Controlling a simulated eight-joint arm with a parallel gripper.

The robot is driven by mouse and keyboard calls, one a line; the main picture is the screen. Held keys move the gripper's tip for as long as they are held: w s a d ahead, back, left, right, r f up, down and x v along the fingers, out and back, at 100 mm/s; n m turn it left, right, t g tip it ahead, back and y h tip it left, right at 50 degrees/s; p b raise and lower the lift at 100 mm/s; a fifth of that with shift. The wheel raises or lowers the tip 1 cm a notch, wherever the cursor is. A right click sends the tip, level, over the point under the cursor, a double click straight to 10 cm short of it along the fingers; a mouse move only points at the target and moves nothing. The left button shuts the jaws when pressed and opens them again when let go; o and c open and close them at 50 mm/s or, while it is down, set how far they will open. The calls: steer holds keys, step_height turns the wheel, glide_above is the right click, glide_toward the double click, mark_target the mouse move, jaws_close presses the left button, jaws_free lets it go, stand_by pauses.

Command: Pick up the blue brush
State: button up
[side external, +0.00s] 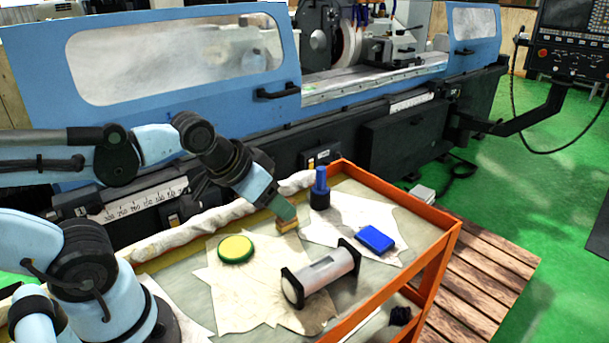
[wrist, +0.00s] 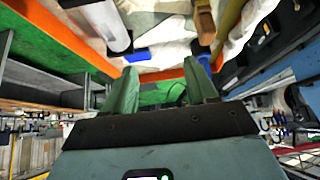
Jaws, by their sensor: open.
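An upright blue-handled piece with a dark round base, which looks like the blue brush (side external: 320,186), stands on white cloth near the back edge of the cart in the side view. In the wrist view a blue part (wrist: 204,60) shows beside the right fingertip, partly hidden; it appears to be the brush. My gripper (side external: 283,212) is left of the brush in the side view, tilted and pointing down to the right. In the wrist view my gripper's fingers (wrist: 161,70) are apart with nothing held between them.
A tan block (side external: 287,225) is just below my gripper; contact is unclear. A blue box (side external: 375,239), a grey cylinder with black ends (side external: 322,273) and a yellow-green tin (side external: 236,249) lie on the cart. An orange rim (side external: 440,238) edges it. The grinder (side external: 380,135) stands behind.

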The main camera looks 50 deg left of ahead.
steer(key=shift+c, duration=0.2)
step_height(320, 180, up, 4)
steer(key=g, duration=0.5)
glide_above(321, 168)
steer(key=shift+s+a, duration=0.3)
steer(key=shift+s, duration=0.15)
steer(key=f, duration=0.4)
steer(key=w+f, duration=0.1)
steer(key=f, duration=0.1)
steer(key=shift+f, duration=0.2)
steer(key=shift+w+d+f, duration=0.1)
steer(key=shift+d+f, duration=0.05)
steer(key=shift+f, duration=1.25)
steer(key=shift+w+d+f, duration=0.1)
steer(key=shift+d+f, duration=0.05)
steer(key=shift+f, duration=1.25)
